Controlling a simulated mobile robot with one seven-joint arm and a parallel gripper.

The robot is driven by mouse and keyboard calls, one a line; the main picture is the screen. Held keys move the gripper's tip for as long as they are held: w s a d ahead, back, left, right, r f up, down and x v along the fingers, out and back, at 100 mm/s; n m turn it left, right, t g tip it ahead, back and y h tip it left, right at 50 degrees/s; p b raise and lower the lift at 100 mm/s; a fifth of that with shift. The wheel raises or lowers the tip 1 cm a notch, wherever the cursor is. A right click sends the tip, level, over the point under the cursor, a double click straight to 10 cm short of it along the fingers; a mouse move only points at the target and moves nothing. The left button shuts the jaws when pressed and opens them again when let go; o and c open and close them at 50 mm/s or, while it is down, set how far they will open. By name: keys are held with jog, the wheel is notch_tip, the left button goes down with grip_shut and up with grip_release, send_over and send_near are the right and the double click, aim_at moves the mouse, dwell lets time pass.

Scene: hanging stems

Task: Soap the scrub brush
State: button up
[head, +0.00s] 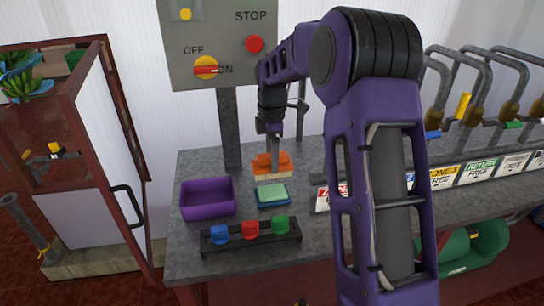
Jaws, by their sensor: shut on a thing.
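The scrub brush (272,164) has an orange back and pale bristles. It is on the grey bench in the head view, bristles down. My gripper (272,151) reaches down from above and is shut on the brush's orange top. A light green soap block (271,193) sits on a blue dish (272,203), just in front of the brush. The brush is right behind the soap; I cannot tell whether the bristles touch it or the bench.
A purple tub (208,197) stands left of the soap. A black rack (250,240) with blue, red and green pieces is in front. A control panel (225,40) stands behind. Pipes and labelled signs (481,170) line the right. My arm hides the bench's middle right.

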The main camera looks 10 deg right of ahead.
aim_at(272, 176)
jog(key=shift+f+b, duration=2.2)
jog(key=shift+f, duration=0.65)
jog(key=shift+f, duration=0.55)
dwell(0.3)
notch_tip(272, 176, up, 7)
jog(key=p, duration=0.6)
jog(key=shift+r, duration=0.1)
jog(key=shift+s, duration=0.1)
dwell(0.5)
